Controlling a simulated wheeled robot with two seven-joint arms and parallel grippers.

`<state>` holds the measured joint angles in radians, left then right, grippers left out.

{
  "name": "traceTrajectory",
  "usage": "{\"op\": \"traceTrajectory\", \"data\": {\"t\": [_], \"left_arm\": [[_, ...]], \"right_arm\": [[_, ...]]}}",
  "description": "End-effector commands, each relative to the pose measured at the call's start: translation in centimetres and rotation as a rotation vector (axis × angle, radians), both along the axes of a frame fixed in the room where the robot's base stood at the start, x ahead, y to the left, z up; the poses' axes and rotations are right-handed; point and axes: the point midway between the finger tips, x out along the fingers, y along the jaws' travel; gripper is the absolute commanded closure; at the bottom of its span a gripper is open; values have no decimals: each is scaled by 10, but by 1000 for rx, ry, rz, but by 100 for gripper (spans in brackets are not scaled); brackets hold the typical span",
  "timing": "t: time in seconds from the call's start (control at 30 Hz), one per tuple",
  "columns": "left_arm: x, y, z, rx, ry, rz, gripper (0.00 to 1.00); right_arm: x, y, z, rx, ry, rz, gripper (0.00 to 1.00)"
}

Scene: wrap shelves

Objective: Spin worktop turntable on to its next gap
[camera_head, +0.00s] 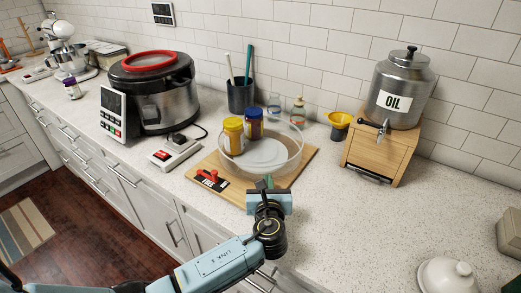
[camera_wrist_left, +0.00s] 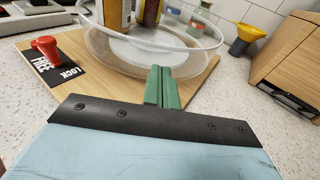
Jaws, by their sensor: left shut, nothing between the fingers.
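The turntable (camera_head: 290,165) is a clear round bin with a pale floor, on a wooden board (camera_head: 298,178); its clear wall also shows in the wrist view (camera_wrist_left: 112,60). A yellow-lidded jar (camera_head: 233,140) and a blue-lidded jar (camera_head: 254,126) stand in its back left part. A red lever (camera_head: 211,176) sits on a black FREE/LOCK plate at the board's front left, by the word FREE. My left gripper (camera_head: 268,182) is at the turntable's near side. Its green fingers (camera_wrist_left: 162,88) are shut and empty, close to the wall; I cannot tell whether they touch it.
A wooden stand (camera_head: 377,153) with a steel OIL urn (camera_head: 403,85) stands right. A cooker (camera_head: 152,90) and a red-switch box (camera_head: 174,152) stand left. A utensil cup (camera_head: 240,96), small bottles and a yellow funnel (camera_head: 340,120) are behind. The front right counter is mostly clear.

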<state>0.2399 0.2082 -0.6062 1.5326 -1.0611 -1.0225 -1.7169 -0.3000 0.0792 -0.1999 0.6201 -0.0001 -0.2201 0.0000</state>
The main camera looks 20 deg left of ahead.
Motion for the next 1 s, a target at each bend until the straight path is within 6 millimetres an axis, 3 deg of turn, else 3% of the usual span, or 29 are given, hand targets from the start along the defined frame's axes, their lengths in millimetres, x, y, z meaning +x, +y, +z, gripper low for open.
{"op": "traceTrajectory", "data": {"t": [0.5,1.0], "left_arm": [[11,7,0,0,0,1,100],[3,22,1,2,0,2,100]], "right_arm": [[0,0,0,0,0,0,100],[0,0,13,0,0,0,100]]}}
